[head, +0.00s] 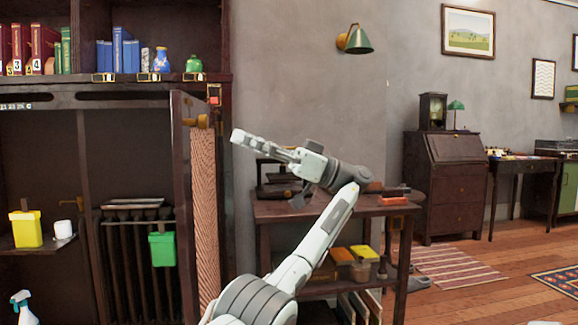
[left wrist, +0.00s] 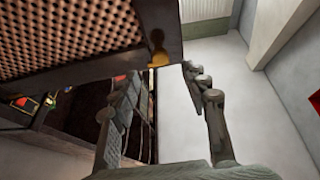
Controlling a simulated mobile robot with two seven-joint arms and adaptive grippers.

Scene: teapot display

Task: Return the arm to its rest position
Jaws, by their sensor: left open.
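My left arm (head: 318,238) rises from the bottom of the head view and bends at the elbow. Its forearm and left gripper (head: 250,140) reach up and to the left, in front of the wall and close to the edge of the open cabinet door. In the left wrist view my left gripper (left wrist: 160,95) has its fingers apart, with nothing between them. The cabinet door (left wrist: 70,40) with its woven panel fills the upper left there, and its brass knob (left wrist: 158,58) shows just beyond the fingers. My right gripper is in neither view.
The open cabinet door (head: 203,215) stands left of my arm, with a brass knob (head: 198,121). A dark side table (head: 275,212) stands behind the arm. The cabinet holds a yellow bin (head: 26,229) and a green bin (head: 162,249). Open floor (head: 480,285) lies to the right.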

